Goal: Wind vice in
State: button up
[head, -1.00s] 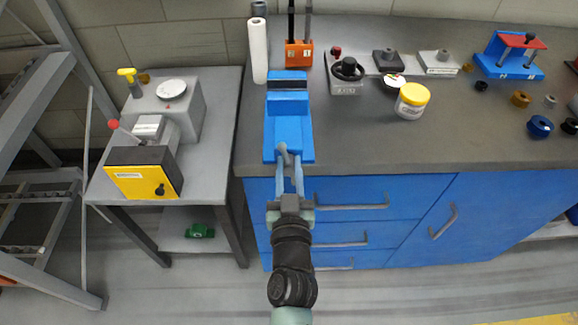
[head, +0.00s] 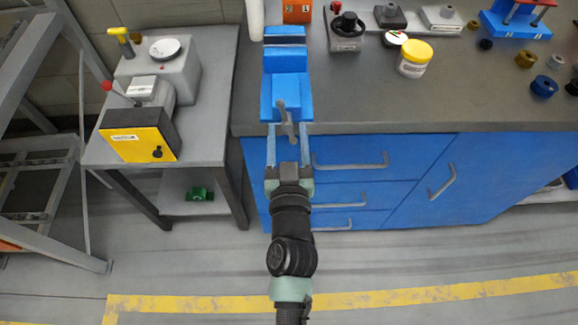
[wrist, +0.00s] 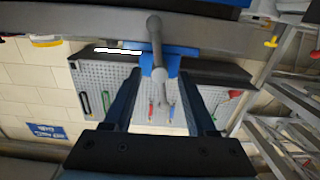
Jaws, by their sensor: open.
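The blue vice (head: 287,90) stands at the front left edge of the bench. Its grey bar handle (head: 283,117) sticks out at the front, tilted slightly from upright. My gripper (head: 288,130) is in front of the vice and open, its two blue fingers spread either side of the handle. In the wrist view, the handle (wrist: 156,45) shows between and beyond the fingertips of my gripper (wrist: 160,85), with space on both sides. I see no contact. The vice's jaw gap is hard to judge from here.
The grey bench top (head: 360,100) has an orange block (head: 297,11), a white jar with yellow lid (head: 414,60) and small parts. Blue drawers (head: 350,180) lie below. A side table (head: 208,110) with a yellow-fronted machine (head: 138,144) stands left. The floor in front is clear.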

jog(key=s+b, duration=0.2)
jog(key=s, duration=0.9)
jog(key=w+a+r+n+t+y, duration=0.1)
jog(key=w+r+t, duration=0.25)
jog(key=r, duration=1.05)
jog(key=w+a+r+n+t+y, duration=0.15)
jog(key=w+r, duration=0.25)
jog(key=r, duration=1)
jog(key=s+r+m+t+p, duration=0.1)
jog(key=r+p, duration=0.3)
jog(key=r, duration=0.7)
jog(key=s+d+r+t+h+p, duration=0.1)
jog(key=s+r+p, duration=0.3)
jog(key=r, duration=0.7)
jog(key=s+r+m+t+h+p, duration=0.1)
jog(key=s+r+t+p, duration=0.1)
jog(key=r, duration=1)
jog(key=s+p, duration=0.1)
jog(key=p, duration=0.1)
jog(key=shift+d+m+p, duration=0.25)
jog(key=shift+m+p, duration=0.1)
jog(key=shift+f+h, duration=0.1)
jog(key=shift+h, duration=0.15)
